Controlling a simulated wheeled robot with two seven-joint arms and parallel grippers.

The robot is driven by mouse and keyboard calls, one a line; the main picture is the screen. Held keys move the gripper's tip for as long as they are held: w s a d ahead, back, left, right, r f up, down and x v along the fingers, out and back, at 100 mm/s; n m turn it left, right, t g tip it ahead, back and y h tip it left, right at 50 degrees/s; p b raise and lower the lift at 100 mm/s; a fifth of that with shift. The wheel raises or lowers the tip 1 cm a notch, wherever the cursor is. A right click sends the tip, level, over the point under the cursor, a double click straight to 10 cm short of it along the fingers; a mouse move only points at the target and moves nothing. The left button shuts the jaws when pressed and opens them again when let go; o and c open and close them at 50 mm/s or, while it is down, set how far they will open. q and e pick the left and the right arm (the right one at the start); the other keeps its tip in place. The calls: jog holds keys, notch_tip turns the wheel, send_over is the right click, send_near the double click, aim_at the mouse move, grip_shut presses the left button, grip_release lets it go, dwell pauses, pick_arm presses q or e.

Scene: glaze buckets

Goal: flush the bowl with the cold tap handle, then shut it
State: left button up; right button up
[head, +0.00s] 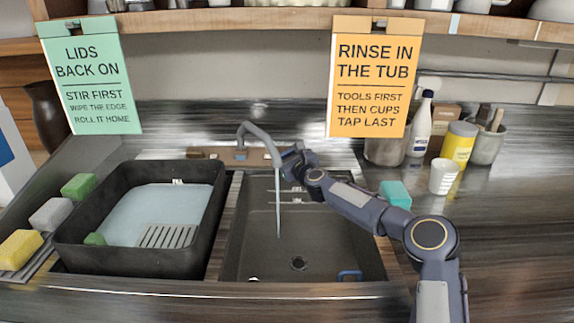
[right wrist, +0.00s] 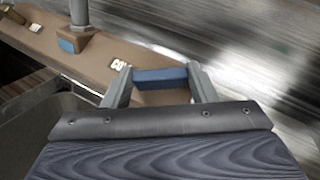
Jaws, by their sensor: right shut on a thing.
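The tap (head: 258,135) is a grey gooseneck behind the sink, and a thin stream of water (head: 278,205) runs from its spout into the dark sink bowl (head: 250,240). The bowl's round drain (head: 298,263) shows on its floor. My right gripper (head: 293,157) is at the back right of the tap. In the right wrist view it is shut on the blue cold tap handle (right wrist: 160,78), which lies between its two fingers. Part of a label reading "CO" (right wrist: 118,65) shows beside it on the brown tap ledge. My left gripper is not in view.
A black tub (head: 75,245) with pale water stands left of the bowl, with sponges (head: 50,213) beyond it. A blue item (head: 350,276) lies at the bowl's front right.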

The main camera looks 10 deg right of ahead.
jog(key=n+y, duration=0.1)
jog(key=n+g, duration=0.1)
jog(key=shift+d+r+n+y+p, duration=0.2)
jog(key=shift+n+y+p, duration=0.1)
jog(key=shift+y+p, duration=0.1)
jog(key=n+g+y+p, duration=0.1)
jog(key=n+g+p, duration=0.1)
jog(key=n+p, duration=0.1)
jog(key=n+g+y+p, duration=0.2)
jog(key=p, duration=0.2)
jog(key=shift+w+d+r+n+y, duration=0.1)
jog(key=shift+w+r+n+y, duration=0.1)
jog(key=shift+n+y, duration=0.15)
jog(key=shift+f+n+g+p, duration=0.15)
jog(key=shift+n+g+p, duration=0.3)
jog(key=shift+p, duration=0.15)
jog(key=o, duration=1)
jog(key=shift+f, duration=0.1)
